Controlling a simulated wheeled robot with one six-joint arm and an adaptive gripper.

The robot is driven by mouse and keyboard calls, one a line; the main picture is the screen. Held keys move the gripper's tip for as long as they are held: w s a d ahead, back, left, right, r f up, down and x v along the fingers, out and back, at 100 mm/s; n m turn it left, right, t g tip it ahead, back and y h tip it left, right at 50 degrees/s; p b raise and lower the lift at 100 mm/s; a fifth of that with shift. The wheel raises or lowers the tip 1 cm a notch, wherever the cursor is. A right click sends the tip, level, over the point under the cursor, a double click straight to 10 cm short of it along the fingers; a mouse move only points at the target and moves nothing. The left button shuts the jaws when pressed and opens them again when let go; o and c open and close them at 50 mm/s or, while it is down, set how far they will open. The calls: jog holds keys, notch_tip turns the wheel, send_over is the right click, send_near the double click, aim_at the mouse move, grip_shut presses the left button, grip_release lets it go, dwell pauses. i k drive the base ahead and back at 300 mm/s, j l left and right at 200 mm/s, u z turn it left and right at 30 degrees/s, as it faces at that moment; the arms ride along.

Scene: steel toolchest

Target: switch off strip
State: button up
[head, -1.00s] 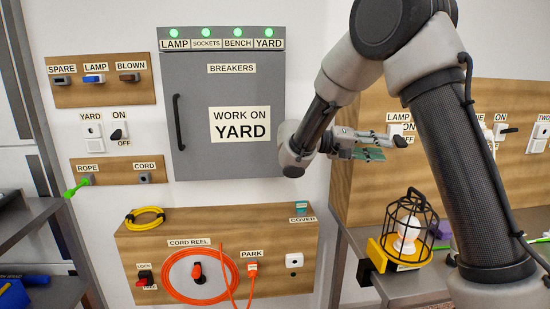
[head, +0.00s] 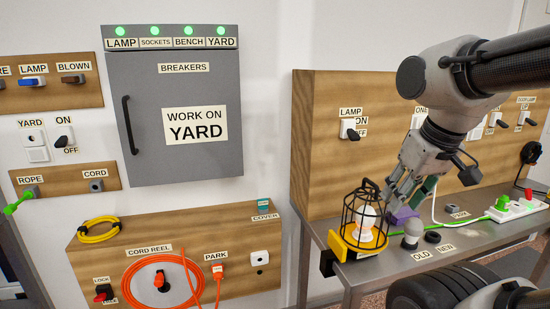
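The white power strip (head: 518,211) lies on the metal bench at the far right. A green plug (head: 502,202) sits at its left end, and a small red part (head: 528,194), possibly its switch, shows near its right end. Whether the strip is on is too small to tell. My gripper (head: 408,203) points down over the bench, left of the strip and apart from it. It is just behind and right of the caged lamp (head: 362,225), near a purple block (head: 404,217). Its fingertips are small and partly overlapped, so its opening is unclear.
A loose bulb (head: 411,232) by the OLD label and a dark round piece (head: 432,237) stand at the bench front. A green cord (head: 455,226) runs to the strip. Wall switches, including LAMP (head: 350,130), are on the wooden board behind. Bare bench lies before the strip.

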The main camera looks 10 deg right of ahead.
aim_at(528, 191)
jog(key=z, duration=1.9)
jog(key=u, duration=0.35)
jog(key=i+l+u, duration=0.5)
jog(key=l+u, duration=0.25)
jog(key=i+l, duration=0.15)
jog(key=l, duration=0.25)
jog(key=i+l+u, duration=0.1)
jog(key=l, duration=0.3)
jog(key=i+l, duration=0.15)
jog(key=l, duration=0.25)
jog(key=i+l, duration=0.15)
jog(key=l, duration=0.25)
jog(key=i+l+u, duration=0.1)
jog(key=l, duration=0.3)
jog(key=i+l, duration=0.1)
jog(key=l, duration=0.35)
jog(key=i+l, duration=0.15)
jog(key=l, duration=0.25)
jog(key=u, duration=0.05)
